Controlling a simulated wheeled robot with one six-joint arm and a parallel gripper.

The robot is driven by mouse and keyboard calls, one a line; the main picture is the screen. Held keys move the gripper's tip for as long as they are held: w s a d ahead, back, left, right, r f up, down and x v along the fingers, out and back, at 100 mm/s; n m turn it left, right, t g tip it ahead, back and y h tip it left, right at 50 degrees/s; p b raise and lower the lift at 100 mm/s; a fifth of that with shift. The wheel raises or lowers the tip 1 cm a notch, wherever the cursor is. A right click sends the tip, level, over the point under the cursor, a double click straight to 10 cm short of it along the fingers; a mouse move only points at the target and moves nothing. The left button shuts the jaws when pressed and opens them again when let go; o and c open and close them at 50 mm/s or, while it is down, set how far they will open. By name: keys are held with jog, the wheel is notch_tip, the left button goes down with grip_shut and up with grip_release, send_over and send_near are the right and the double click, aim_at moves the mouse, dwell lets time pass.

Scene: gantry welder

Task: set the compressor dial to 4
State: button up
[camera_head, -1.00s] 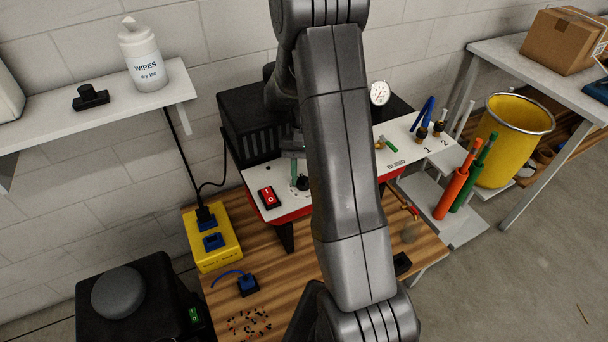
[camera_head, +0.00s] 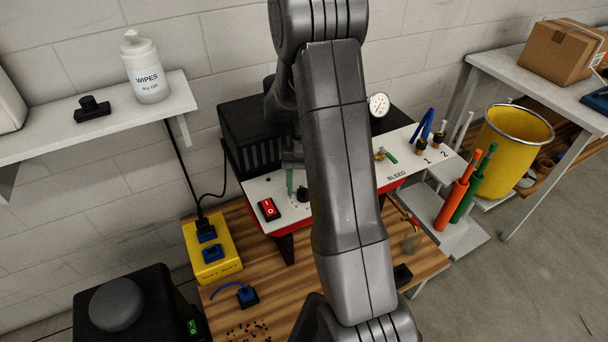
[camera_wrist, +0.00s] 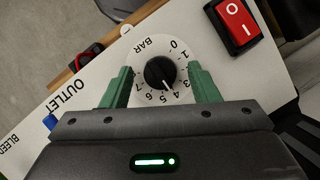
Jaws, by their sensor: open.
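The compressor dial (camera_wrist: 160,72) is a round black knob with a white pointer line on a white panel, ringed by numbers and the word BAR. The pointer sits between 4 and 5, seemingly nearer 4. My gripper (camera_wrist: 160,68) is open, with its two green fingers on either side of the knob and a visible gap on each side. In the head view, the dial (camera_head: 303,194) is a small dark knob partly beside my arm. One green finger of my gripper (camera_head: 290,180) shows just left of it; the other is hidden.
A red rocker switch (camera_wrist: 234,23) is on the same panel near the dial; it also shows in the head view (camera_head: 268,208). A pressure gauge (camera_head: 379,105) and a green-handled valve (camera_head: 386,155) are to the right. A yellow power box (camera_head: 212,252) stands on the wooden bench.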

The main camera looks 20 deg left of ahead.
jog(key=v, duration=1.3)
jog(key=shift+r+b, duration=0.3)
jog(key=shift+r, duration=0.05)
jog(key=x, duration=1.4)
jog(key=shift+w+p, duration=0.15)
jog(key=shift+p, duration=0.2)
